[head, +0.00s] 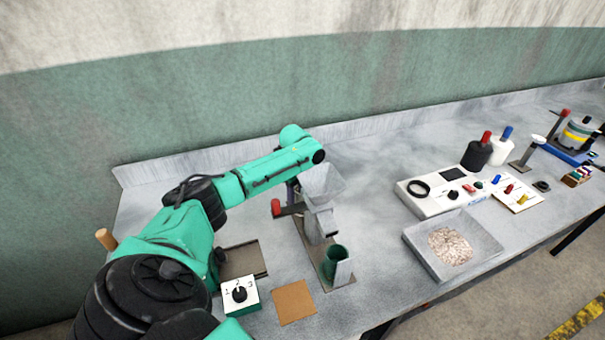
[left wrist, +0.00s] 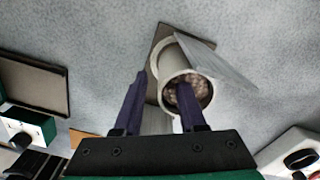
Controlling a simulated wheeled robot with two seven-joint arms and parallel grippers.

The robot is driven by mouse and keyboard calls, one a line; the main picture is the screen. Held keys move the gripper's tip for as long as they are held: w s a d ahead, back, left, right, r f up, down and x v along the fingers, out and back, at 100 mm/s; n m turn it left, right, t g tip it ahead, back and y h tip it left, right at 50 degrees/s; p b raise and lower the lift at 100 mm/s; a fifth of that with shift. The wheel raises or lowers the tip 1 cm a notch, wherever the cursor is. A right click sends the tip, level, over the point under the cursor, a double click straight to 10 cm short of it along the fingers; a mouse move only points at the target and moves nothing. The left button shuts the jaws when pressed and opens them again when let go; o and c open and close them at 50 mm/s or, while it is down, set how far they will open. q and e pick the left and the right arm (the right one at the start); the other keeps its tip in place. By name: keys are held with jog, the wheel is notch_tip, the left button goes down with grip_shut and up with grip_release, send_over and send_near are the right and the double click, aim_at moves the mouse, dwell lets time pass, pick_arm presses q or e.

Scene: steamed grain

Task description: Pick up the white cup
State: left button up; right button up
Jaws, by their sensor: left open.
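In the left wrist view a pale round cup (left wrist: 203,84) with brown grain in it lies ahead of my left gripper (left wrist: 161,82). The gripper is open. Its right purple finger overlaps the cup's mouth in the picture, and the left finger is to the left of the cup. I cannot tell whether either touches it. In the head view the gripper is mostly hidden by the arm and the grey hopper (head: 322,183). A dark green cup-like container (head: 335,258) stands at the stand's front; I cannot tell whether it is the same cup. My right gripper is out of view.
A red-ended handle (head: 277,207) sticks out beside the hopper. A dial box (head: 240,295), a brown square (head: 293,302) and a shallow tray (head: 243,260) lie left. A grain tray (head: 420,237) and a white control panel (head: 440,200) stand right. Table between is clear.

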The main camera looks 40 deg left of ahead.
pick_arm(q)
grip_shut()
dwell(1.4)
